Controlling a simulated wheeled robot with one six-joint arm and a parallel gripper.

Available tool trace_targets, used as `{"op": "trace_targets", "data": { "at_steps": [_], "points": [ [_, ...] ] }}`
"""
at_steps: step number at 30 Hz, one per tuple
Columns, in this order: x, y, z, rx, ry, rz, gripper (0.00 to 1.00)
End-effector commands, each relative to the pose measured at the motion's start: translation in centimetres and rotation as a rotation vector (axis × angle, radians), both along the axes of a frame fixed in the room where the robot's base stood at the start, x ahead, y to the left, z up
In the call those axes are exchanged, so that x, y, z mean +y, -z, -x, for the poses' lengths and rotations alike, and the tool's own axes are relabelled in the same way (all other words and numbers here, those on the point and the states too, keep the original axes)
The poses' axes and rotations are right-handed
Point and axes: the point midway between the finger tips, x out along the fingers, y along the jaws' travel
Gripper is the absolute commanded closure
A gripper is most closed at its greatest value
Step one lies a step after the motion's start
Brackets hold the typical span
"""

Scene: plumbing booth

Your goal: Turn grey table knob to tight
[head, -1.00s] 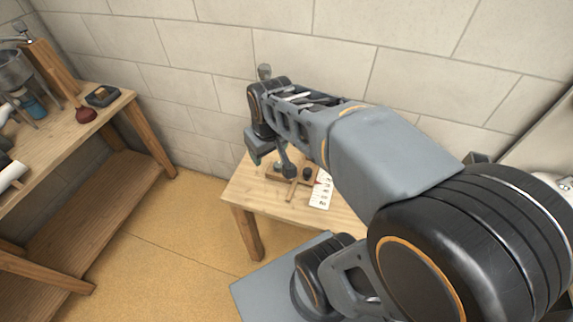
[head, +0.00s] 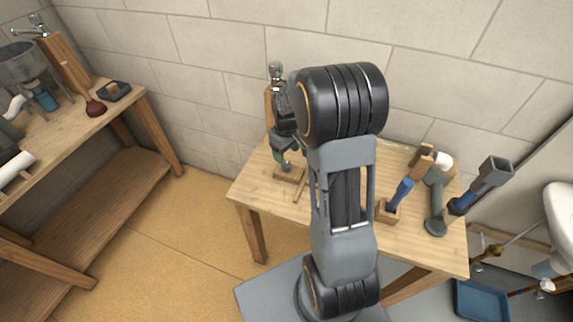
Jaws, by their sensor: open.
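My gripper (head: 284,157) shows small at the left part of the wooden table (head: 258,188), its tips pointing down. It is open. A small wooden block (head: 289,176) lies on the table just below the tips; I cannot tell whether they touch it. I cannot make out the grey knob; my gripper and arm cover much of this spot. No knob shows between the jaws at this size.
A blue-handled tool stands in a wooden holder (head: 387,212) right of my arm. A grey stand (head: 436,222) is beside it. Floor between is clear.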

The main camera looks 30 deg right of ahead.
Motion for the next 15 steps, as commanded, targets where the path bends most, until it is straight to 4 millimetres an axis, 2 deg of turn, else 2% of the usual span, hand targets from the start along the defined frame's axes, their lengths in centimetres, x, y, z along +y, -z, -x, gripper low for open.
{"op": "trace_targets", "data": {
  "at_steps": [1,6,15],
  "points": [
    [0.0,1.1,0.1,0.006,0.000,-0.001,0.37],
    [0.1,3.8,0.1,0.004,0.000,-0.001,0.37],
    [0.1,6.4,0.0,0.001,0.000,-0.001,0.37]
  ]
}}
